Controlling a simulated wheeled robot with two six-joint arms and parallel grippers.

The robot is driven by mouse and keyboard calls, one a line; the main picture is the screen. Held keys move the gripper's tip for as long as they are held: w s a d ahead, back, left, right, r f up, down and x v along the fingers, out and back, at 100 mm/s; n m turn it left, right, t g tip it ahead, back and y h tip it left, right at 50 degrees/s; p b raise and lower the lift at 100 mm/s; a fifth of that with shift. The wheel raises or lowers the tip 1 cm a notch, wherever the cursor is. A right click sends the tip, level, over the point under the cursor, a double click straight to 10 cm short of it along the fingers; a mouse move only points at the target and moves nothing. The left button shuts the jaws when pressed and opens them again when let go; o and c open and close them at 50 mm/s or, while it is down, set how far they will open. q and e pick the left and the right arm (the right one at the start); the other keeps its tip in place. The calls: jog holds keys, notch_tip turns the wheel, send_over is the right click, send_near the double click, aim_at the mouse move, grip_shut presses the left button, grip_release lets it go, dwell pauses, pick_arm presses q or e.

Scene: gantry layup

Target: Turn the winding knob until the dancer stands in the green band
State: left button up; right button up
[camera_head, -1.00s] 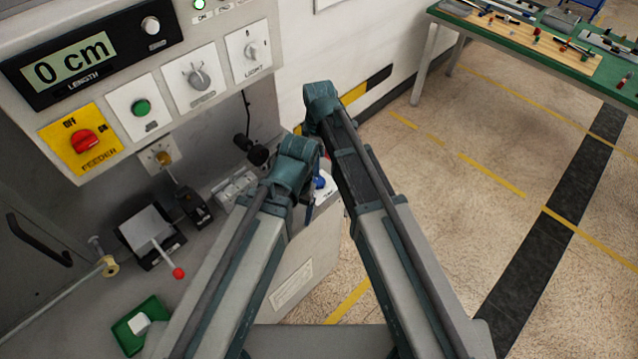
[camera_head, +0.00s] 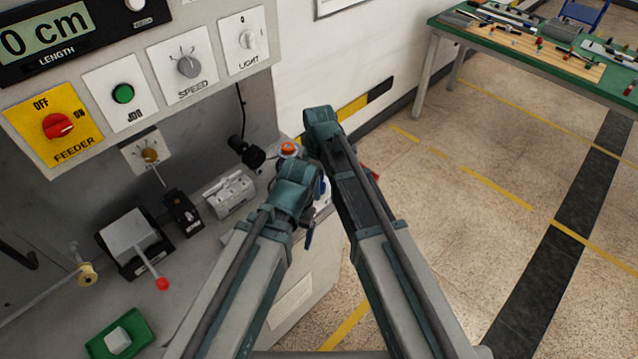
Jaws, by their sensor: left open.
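A brass knob (camera_head: 150,155) sits on a small white plate on the machine's wall, with a thin rod below it. A grey SPEED knob (camera_head: 189,66) is on the panel above. I cannot tell which knob is the winding knob. No dancer or green band can be made out. My left gripper (camera_head: 307,232) shows only as a dark finger below the wrist, at the machine's right end, well right of the brass knob. It is open, and most of it is hidden by the arm. My right gripper is hidden behind its arm.
A red-tipped lever (camera_head: 162,284) and a green tray (camera_head: 100,349) are on the machine's ledge. A green bench (camera_head: 433,29) stands back right. The floor between is clear.

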grip_shut()
jog(key=shift+m, duration=0.3)
jog(key=m, duration=1.1)
jog(key=shift+m, duration=2.1)
